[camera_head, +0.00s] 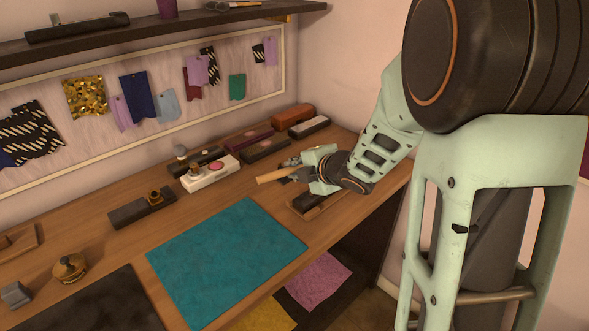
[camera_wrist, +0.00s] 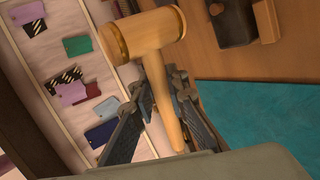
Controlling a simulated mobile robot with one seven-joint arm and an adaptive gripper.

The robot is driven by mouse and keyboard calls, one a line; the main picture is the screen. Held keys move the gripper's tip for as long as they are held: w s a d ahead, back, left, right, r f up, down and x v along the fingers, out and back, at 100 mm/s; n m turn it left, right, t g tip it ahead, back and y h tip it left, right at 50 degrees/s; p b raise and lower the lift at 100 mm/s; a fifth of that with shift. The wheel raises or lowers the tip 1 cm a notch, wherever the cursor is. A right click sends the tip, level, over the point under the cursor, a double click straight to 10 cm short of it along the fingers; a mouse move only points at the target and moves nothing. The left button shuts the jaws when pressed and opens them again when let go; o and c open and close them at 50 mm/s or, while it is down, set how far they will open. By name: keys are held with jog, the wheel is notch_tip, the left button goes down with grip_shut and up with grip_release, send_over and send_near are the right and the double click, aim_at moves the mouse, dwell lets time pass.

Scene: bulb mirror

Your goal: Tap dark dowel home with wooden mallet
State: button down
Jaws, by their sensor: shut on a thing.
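The wooden mallet (camera_wrist: 148,36) has a pale barrel-shaped head with a brass-coloured band. In the wrist view its handle runs down between the two fingers of my gripper (camera_wrist: 160,95). The fingers are shut on the handle, with the head beyond the fingertips. In the head view my gripper (camera_head: 302,168) is above the back right of the workbench, and a pale wooden part of the mallet (camera_head: 276,176) sticks out to the left. I cannot pick out the dark dowel in either view. A dark block with a wooden part (camera_head: 316,202) lies below my gripper, partly covered by the arm.
A teal mat (camera_head: 228,262) covers the middle of the workbench (camera_head: 110,262). A white box (camera_head: 210,175) and several dark and coloured blocks line the back. A dark block with a brass knob (camera_head: 142,208) and a brass pot (camera_head: 69,268) stand left. A shelf (camera_head: 190,22) hangs above.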

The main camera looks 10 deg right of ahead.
notch_tip(320, 180, down, 7)
jog(key=b, duration=0.6)
jog(key=shift+b, duration=0.35)
jog(key=shift+r+p, duration=0.5)
jog(key=shift+r, duration=0.1)
notch_tip(320, 180, up, 5)
jog(key=p, duration=0.4)
notch_tip(320, 180, up, 4)
jog(key=p, duration=0.4)
jog(key=shift+f+p, duration=0.15)
jog(key=shift+p, duration=0.15)
jog(key=shift+f+b, duration=0.2)
jog(key=shift+b, duration=0.1)
jog(key=shift+f+b, duration=1.2)
jog(key=shift+f+b, duration=0.2)
jog(key=shift+b, duration=0.1)
